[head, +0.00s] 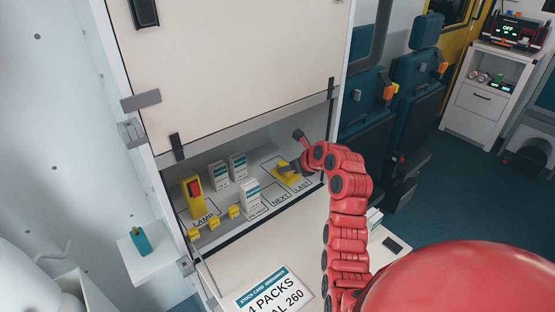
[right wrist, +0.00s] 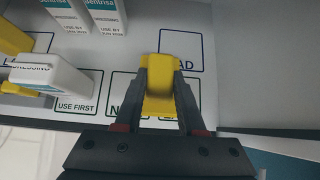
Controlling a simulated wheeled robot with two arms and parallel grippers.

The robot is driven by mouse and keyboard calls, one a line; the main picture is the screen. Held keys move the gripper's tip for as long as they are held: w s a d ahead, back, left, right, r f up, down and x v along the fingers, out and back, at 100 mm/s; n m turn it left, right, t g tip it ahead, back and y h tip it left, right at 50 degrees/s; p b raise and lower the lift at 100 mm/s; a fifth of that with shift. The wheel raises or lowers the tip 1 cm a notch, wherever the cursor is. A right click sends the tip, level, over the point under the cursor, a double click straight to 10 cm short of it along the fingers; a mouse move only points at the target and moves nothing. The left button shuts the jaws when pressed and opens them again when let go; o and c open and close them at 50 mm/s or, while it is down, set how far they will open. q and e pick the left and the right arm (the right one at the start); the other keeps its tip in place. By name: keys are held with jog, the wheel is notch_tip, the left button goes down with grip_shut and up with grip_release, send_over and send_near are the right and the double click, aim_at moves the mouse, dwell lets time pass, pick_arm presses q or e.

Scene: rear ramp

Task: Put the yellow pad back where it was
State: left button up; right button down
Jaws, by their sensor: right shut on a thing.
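The yellow pad (head: 284,168) is at the right end of the open locker's shelf (head: 265,157). My right gripper (head: 295,171) reaches in from the right and is shut on it. In the right wrist view the yellow pad (right wrist: 180,45) is between the fingers (right wrist: 161,95), over a blue-outlined square whose label shows only "AD". The pad overlaps this outline and the one marked "LAST" nearer the gripper. I cannot tell whether the pad touches the shelf. My left gripper is not in view.
White dressing boxes (head: 251,195) and a yellow lamp (head: 193,197) with a red part stand left of the pad. Yellow tabs (head: 213,224) line the shelf's front edge. A raised door panel (head: 230,60) hangs above. A stock card (head: 275,292) lies in front.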

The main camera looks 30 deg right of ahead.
jog(key=w+d, duration=0.1)
jog(key=w, duration=0.2)
jog(key=w+d, duration=0.1)
jog(key=w, duration=0.3)
jog(key=w+d+f, duration=0.1)
jog(key=w, duration=0.2)
jog(key=shift+w+d+f, duration=0.1)
jog(key=shift+w+d, duration=0.15)
jog(key=shift+d, duration=0.1)
notch_tip(320, 180, down, 4)
jog(key=shift+r, duration=0.2)
jog(key=shift+f, duration=0.1)
jog(key=c, duration=0.5)
grip_release()
